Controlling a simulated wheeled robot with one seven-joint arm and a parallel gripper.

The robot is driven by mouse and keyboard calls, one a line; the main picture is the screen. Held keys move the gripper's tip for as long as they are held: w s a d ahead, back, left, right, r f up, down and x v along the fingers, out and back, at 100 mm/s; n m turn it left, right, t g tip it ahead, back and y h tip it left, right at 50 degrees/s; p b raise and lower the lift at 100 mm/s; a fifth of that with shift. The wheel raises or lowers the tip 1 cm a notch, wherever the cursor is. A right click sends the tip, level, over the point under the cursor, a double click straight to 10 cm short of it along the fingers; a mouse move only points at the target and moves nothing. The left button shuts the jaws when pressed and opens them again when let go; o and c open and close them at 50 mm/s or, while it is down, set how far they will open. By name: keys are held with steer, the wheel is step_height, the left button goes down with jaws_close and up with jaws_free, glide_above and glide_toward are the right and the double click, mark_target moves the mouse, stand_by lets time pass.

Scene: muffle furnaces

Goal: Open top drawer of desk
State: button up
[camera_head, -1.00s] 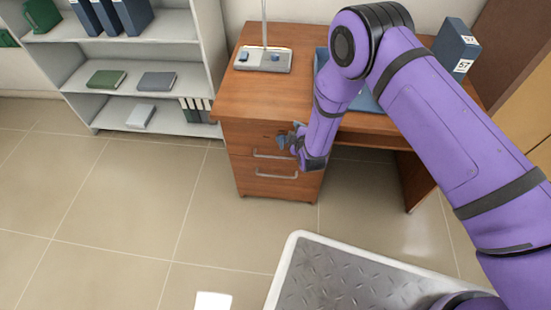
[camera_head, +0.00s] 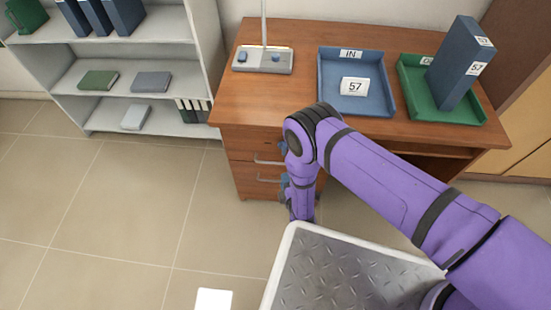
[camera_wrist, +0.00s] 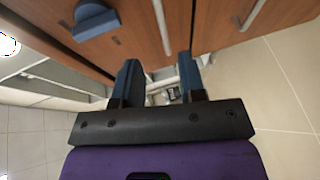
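The wooden desk (camera_head: 300,90) stands against the wall with a drawer stack at its left end. The top drawer front (camera_head: 245,135) looks flush, and my arm hides its right part. Two grey bar handles sit below it, the upper handle (camera_head: 268,160) and the lower handle (camera_head: 268,179). In the wrist view a blue half-round piece (camera_wrist: 95,20) is on a drawer front, beside a bar handle (camera_wrist: 161,25). My gripper (camera_wrist: 158,66) is open, with its fingers apart and nothing seen held. In the head view my gripper (camera_head: 285,183) is low in front of the drawers, partly hidden.
A blue tray (camera_head: 385,95), a green tray (camera_head: 465,112) with a blue binder (camera_head: 460,62), and a lamp base (camera_head: 262,60) are on the desktop. A grey shelf (camera_head: 180,25) stands at left.

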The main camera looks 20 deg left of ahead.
mark_target(277, 163)
steer(key=x, duration=1)
steer(key=shift+w+a+f, duration=0.15)
steer(key=shift+a, duration=0.15)
jaws_close()
